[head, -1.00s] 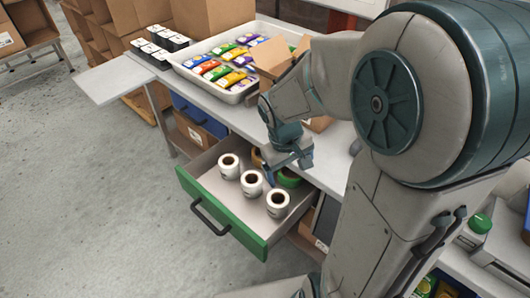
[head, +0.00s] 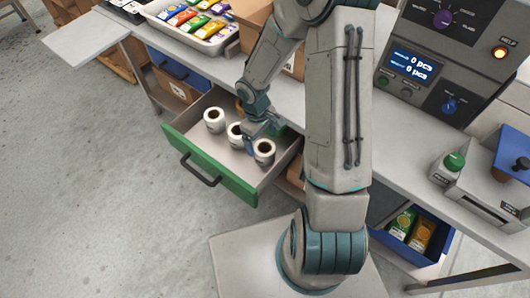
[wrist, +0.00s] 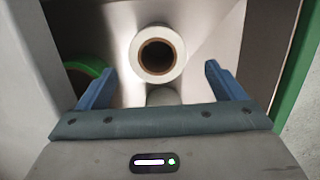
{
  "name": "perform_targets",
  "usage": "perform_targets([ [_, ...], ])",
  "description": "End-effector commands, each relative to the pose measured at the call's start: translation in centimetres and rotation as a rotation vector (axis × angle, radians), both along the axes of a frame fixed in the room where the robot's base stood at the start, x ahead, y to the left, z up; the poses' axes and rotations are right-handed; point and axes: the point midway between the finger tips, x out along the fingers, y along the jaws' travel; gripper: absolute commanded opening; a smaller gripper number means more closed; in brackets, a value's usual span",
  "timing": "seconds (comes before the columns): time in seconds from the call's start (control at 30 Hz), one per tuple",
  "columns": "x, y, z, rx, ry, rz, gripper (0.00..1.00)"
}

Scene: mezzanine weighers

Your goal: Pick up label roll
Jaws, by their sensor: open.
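Three white label rolls with brown cores stand in the open green-fronted drawer (head: 222,172): a left one (head: 213,126), a middle one (head: 234,140) and a right one (head: 264,158). My gripper (head: 258,131) is down at the drawer beside the middle and right rolls, partly covering the middle one. In the wrist view my gripper (wrist: 159,70) is open, with its two blue fingers apart and a label roll (wrist: 157,76) upright between and just beyond the fingertips. Another pale round shape shows below that roll, mostly hidden by the gripper body.
A green tape roll (wrist: 87,67) lies left of the fingers, close to the drawer side. The grey bench (head: 345,110) overhangs the drawer's back. A white tray of coloured packets (head: 228,38) and a control box (head: 440,60) stand on it. Open floor lies left.

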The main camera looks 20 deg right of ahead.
Motion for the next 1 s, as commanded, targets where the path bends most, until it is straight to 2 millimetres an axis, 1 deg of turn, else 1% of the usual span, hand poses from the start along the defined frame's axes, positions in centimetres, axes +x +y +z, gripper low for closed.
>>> perform_targets([
  [0.03,-0.1,0.0,-0.9,-0.001,0.003,0.001,0.89],
  [0.1,-0.2,-0.1,-1.6,0.000,0.001,0.001,0.89],
  [0.27,-0.3,-0.2,-2.4,-0.001,0.001,0.000,0.89],
  [0.37,-0.5,-0.4,-3.3,0.000,0.002,-0.001,0.89],
  [0.63,-0.9,-1.0,-6.8,-0.001,0.002,0.000,0.89],
  [0.77,-1.0,-1.0,-7.3,-0.001,-0.002,-0.001,0.89],
  [0.97,-0.9,-1.0,-7.4,-0.001,-0.002,-0.002,0.89],
  [1.0,-0.9,-1.0,-7.3,-0.001,-0.002,-0.002,0.78],
])
